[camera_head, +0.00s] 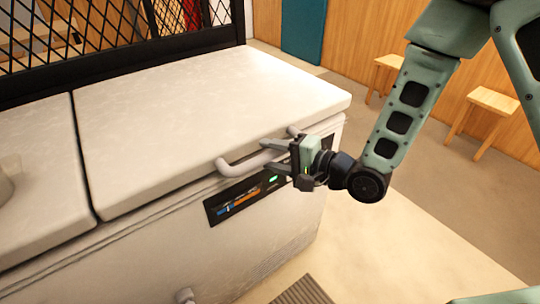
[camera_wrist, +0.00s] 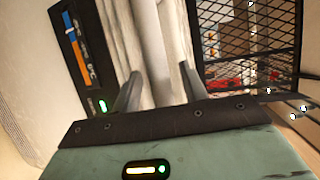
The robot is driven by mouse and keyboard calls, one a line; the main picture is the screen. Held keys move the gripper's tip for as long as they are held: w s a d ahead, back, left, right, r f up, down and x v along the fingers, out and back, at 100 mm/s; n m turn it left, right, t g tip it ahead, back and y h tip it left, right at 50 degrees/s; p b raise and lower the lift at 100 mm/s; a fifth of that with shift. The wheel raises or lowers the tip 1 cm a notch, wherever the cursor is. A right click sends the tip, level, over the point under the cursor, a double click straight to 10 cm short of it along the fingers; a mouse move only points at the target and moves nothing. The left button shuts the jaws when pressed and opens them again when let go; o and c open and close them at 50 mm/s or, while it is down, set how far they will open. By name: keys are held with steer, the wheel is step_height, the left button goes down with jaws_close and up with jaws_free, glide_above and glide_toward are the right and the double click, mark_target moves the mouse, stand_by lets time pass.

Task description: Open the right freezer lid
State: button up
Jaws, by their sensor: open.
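The right freezer lid (camera_head: 200,110) is a white slab lying shut on the white chest freezer (camera_head: 270,235). Its pale bar handle (camera_head: 235,166) runs along the front edge, above a dark control panel (camera_head: 238,200). My gripper (camera_head: 272,158) is at the handle's right part, with its fingers apart. In the wrist view the handle (camera_wrist: 151,40) runs upward between the two open fingers (camera_wrist: 158,88). I cannot tell whether either finger touches it. The gripper hides part of the handle in the head view.
The left lid (camera_head: 40,180) lies flat beside the right one, with a narrow gap between. A black mesh screen (camera_head: 100,40) stands behind the lids. Wooden stools (camera_head: 485,105) stand at the far right. The floor (camera_head: 400,245) right of the freezer looks clear.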

steer(key=shift+w+a+f, duration=0.1)
steer(key=shift+w+a, duration=0.15)
steer(key=shift+a, duration=0.15)
